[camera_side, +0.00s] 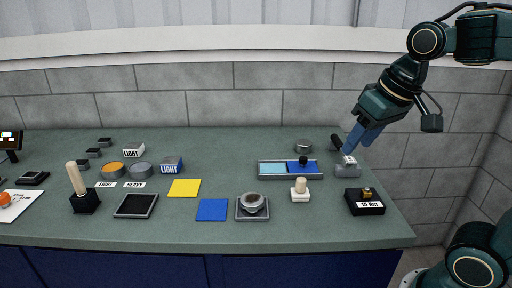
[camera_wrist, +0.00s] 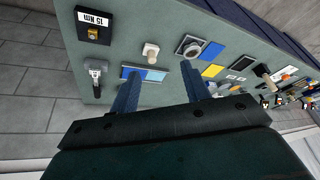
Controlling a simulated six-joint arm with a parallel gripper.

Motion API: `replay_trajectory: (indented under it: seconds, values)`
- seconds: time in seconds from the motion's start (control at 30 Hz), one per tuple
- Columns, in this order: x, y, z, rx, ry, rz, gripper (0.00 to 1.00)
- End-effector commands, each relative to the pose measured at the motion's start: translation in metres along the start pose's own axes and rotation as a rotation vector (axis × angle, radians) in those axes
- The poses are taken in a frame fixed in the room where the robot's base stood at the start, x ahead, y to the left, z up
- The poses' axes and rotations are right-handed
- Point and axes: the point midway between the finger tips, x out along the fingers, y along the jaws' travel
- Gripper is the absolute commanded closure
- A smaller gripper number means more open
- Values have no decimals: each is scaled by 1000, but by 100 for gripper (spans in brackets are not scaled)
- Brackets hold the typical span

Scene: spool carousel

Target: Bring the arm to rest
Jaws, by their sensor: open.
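My gripper (camera_side: 352,150) is at the right of the side view, pointing down and left. Its blue fingers appear just above and behind the grey lever fixture (camera_side: 347,169) with a black handle; whether they touch it I cannot tell. In the wrist view my gripper (camera_wrist: 158,75) shows two blue fingers spread well apart with nothing held between them. The lever fixture also shows in the wrist view (camera_wrist: 96,75), to the left of the fingers and apart from them.
The green bench (camera_side: 225,150) holds a black "15 Nm" box (camera_side: 365,207), a light-blue and blue tray (camera_side: 285,170), a white knob (camera_side: 300,192), a grey square fixture (camera_side: 252,208), yellow (camera_side: 184,188) and blue (camera_side: 212,210) squares. More small items stand left. A block wall (camera_side: 220,105) is behind.

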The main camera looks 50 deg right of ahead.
Motion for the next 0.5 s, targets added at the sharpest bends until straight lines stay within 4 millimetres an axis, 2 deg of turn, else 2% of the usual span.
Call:
replay_trajectory:
  seconds: [0.03,0.2,0.33,0.5]
  values:
    - [-1,-2,12,-27,16,-7,53]
    - [2,-5,46,-111,58,-25,53]
    - [5,-5,65,-158,81,-35,53]
    - [8,-6,76,-187,97,-40,53]
